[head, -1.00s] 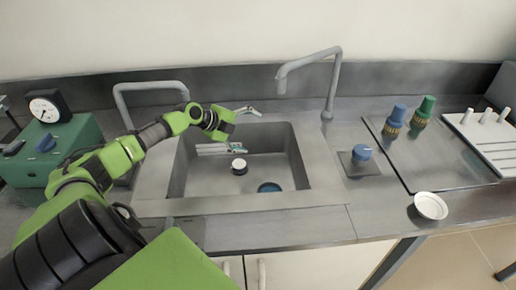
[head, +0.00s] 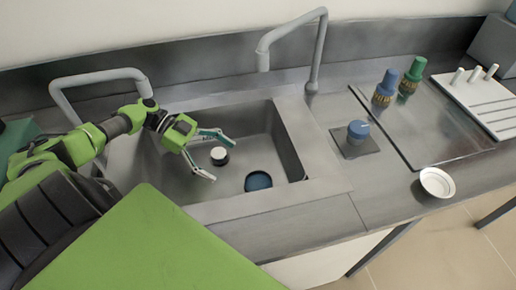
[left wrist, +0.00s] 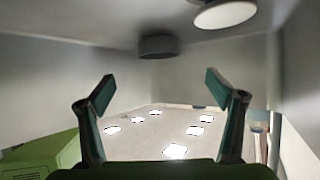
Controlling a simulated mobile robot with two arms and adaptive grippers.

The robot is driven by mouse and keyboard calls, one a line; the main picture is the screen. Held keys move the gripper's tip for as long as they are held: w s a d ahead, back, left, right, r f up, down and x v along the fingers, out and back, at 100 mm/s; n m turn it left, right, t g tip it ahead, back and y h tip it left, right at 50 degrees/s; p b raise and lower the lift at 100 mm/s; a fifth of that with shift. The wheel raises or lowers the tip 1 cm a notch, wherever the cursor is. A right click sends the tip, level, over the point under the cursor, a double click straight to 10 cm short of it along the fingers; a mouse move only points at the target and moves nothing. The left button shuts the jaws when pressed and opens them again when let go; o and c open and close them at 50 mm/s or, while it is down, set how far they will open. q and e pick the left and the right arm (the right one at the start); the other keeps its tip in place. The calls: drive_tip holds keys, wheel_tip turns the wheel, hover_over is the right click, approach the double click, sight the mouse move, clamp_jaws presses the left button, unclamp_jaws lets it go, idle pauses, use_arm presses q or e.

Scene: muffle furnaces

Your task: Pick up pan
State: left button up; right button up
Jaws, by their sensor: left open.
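A small round dish with a white top and dark side (head: 219,156) rests on the sink floor; it may be the pan. A shallow white bowl (head: 437,183) sits on the counter's front edge at right; I cannot tell which of the two is the pan. My left gripper (head: 221,161) is open and empty, reaching over the sink. In the head view its fingertips lie on either side of the small dish; the height gap is unclear. In the left wrist view both open fingers (left wrist: 162,100) show with nothing between them. My right gripper is out of view.
The sink (head: 293,140) has a dark round drain (head: 258,182). Two grey taps, one at right (head: 318,50), stand behind it. A blue-topped bottle (head: 357,131), blue and green bottles (head: 385,87) and a white rack (head: 475,95) stand right.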

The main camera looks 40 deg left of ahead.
use_arm(q)
approach(259, 187)
drive_tip(key=d, duration=0.3)
drive_tip(key=shift+w+r, duration=0.2)
drive_tip(key=shift+w, duration=0.2)
drive_tip(key=shift+w+d+f, duration=0.15)
drive_tip(key=shift+d+f, duration=0.2)
drive_tip(key=shift+d, duration=0.1)
drive_tip(key=shift+x, duration=2.6)
drive_tip(key=shift+r, duration=0.1)
drive_tip(key=c, duration=1)
drive_tip(key=shift+c, duration=1.2)
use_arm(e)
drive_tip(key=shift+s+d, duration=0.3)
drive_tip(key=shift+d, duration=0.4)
